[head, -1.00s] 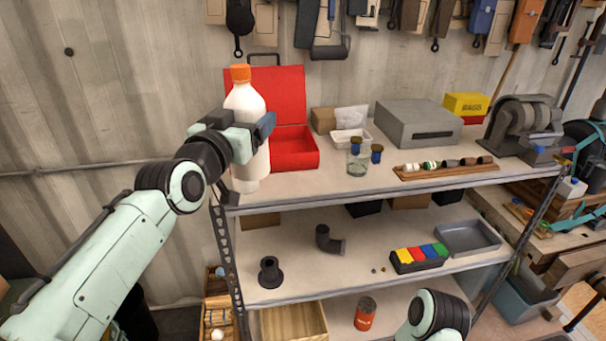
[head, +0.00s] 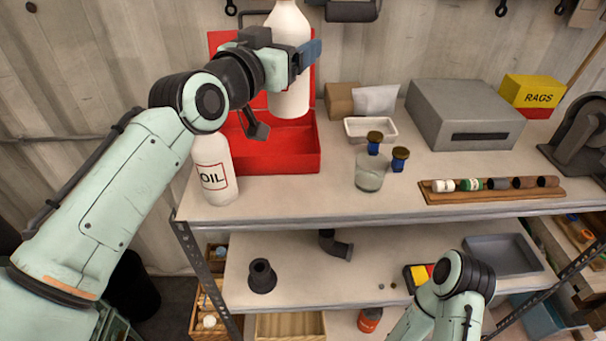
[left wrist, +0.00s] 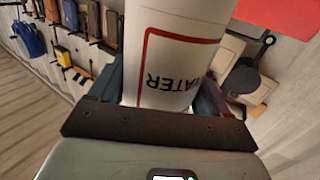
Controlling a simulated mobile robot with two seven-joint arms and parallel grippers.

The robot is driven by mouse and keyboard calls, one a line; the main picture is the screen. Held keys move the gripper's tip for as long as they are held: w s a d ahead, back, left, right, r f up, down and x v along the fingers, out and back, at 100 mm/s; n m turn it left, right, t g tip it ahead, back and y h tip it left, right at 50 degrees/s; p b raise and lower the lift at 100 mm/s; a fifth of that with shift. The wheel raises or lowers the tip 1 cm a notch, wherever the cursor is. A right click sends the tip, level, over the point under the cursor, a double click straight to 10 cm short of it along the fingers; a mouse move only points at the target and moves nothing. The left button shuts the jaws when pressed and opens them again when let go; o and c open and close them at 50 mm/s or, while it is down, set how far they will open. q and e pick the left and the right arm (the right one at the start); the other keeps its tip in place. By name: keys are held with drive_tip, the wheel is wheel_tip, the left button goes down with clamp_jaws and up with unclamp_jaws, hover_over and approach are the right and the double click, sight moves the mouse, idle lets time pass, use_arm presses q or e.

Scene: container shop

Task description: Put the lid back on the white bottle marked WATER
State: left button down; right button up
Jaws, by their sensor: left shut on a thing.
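My left gripper (head: 303,62) is shut on the white bottle marked WATER (head: 288,101), around its side. The bottle is upright, held in front of the open red box, and its top is cut off by the picture's upper edge. I see no loose lid. My right gripper is out of view; only part of that arm shows.
The red box (head: 275,160) stands open on the top shelf (head: 310,195). To its right are a white tray (head: 370,128), a glass (head: 370,175), two small blue jars (head: 399,160), a grey case (head: 465,105) and a wooden rack (head: 495,195). The front middle of the shelf is clear.

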sight(277, 105)
use_arm(q)
drive_tip(key=f, duration=0.8)
drive_tip(key=shift+s+a+f, duration=0.1)
drive_tip(key=shift+a+f, duration=0.1)
drive_tip(key=shift+f, duration=0.1)
wheel_tip(277, 105, down, 11)
drive_tip(key=b, duration=0.3)
drive_tip(key=shift+d+b, duration=0.15)
drive_tip(key=shift+b, duration=0.2)
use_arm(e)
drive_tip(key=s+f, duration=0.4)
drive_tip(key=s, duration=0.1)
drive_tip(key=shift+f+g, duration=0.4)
use_arm(q)
drive_tip(key=shift+f, duration=0.1)
